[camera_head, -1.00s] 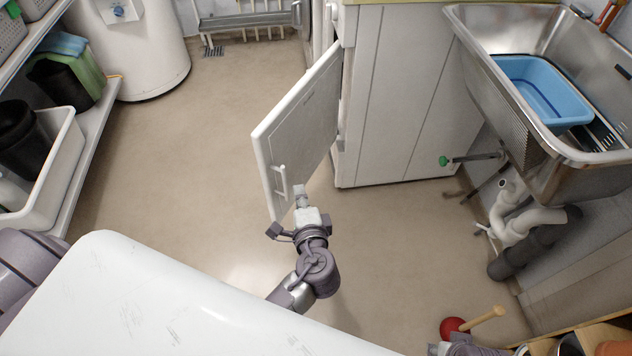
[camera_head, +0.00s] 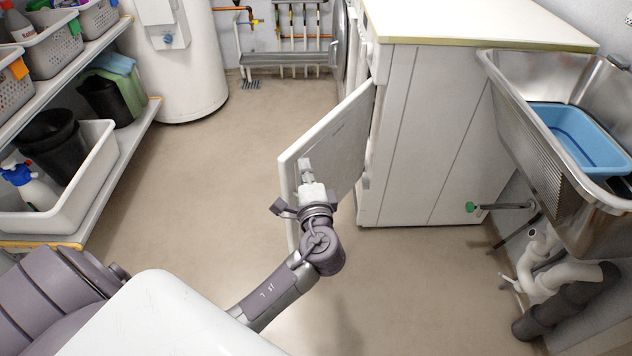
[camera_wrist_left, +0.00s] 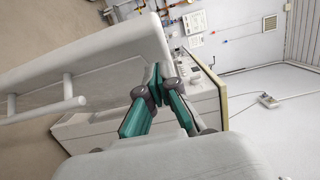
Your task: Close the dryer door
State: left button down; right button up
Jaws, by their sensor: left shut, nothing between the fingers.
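The dryer door (camera_head: 335,135) is a white panel standing open, swung out from the front of the white dryer (camera_head: 425,140). The door fills the upper left of the left wrist view (camera_wrist_left: 95,60), with its bar handle (camera_wrist_left: 42,105) at the left. My left gripper (camera_head: 306,168) is in front of the door's outer part in the head view, fingers shut and empty. In the wrist view its fingertips (camera_wrist_left: 155,75) are by the door's edge; I cannot tell if they touch. In the head view the gripper hides the handle. My right gripper is out of view.
A steel sink (camera_head: 545,150) with a blue basin (camera_head: 580,135) and pipes below stands right of the dryer. Shelves with bins (camera_head: 75,190) line the left, and a white tank (camera_head: 180,60) stands behind. The floor (camera_head: 220,170) between shelves and door is clear.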

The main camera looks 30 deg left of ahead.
pick_arm(q)
jog(key=shift+a, duration=0.8)
jog(key=shift+a, duration=0.1)
